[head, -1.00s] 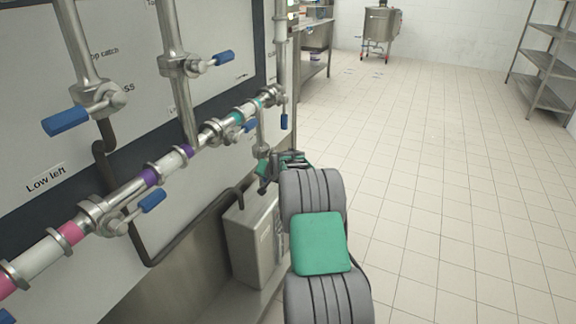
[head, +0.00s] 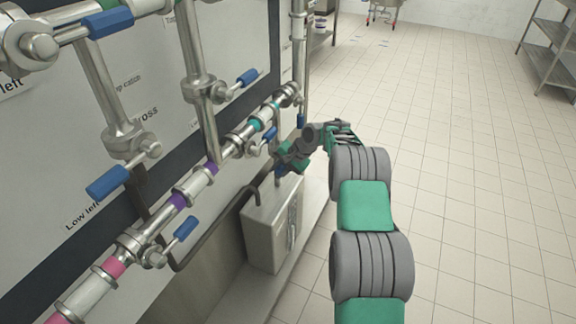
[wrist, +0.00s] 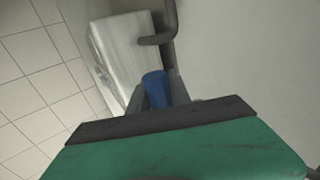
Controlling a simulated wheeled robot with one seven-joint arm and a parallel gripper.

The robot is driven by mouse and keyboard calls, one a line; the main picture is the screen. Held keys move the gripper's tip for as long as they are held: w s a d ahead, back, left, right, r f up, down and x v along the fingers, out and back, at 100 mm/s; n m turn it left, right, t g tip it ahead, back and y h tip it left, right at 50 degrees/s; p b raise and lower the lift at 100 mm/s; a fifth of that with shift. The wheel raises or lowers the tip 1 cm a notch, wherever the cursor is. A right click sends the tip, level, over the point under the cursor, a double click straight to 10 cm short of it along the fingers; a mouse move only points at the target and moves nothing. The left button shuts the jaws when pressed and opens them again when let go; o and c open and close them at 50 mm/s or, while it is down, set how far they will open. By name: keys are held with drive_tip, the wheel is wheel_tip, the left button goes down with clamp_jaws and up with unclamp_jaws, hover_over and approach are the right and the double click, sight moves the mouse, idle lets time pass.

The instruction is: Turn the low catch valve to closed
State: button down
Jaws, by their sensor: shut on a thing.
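My gripper (head: 282,166) is low in front of the pipe wall, just above a steel box. In the wrist view its jaws are shut on a blue valve handle (wrist: 155,88), which points down toward the box. A small bit of this handle shows below the jaws in the head view (head: 280,171). The handle belongs to a valve on a short vertical pipe under the far end of the sloping pipe run. No label for this valve is readable, and its body is mostly hidden by the gripper.
The steel box (head: 270,236) stands right below my gripper, with a dark bent hose (head: 215,225) entering it. Other blue handles, such as the low left one (head: 108,181), stick out from the pipes. The tiled floor (head: 450,150) to the right is open.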

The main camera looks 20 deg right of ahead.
sight(283, 166)
drive_tip(key=shift+r, duration=0.1)
idle(0.3)
drive_tip(key=c, duration=1.2)
unclamp_jaws()
drive_tip(key=v, duration=0.7)
drive_tip(key=shift+s+d+r, duration=0.15)
drive_tip(key=shift+r, duration=0.15)
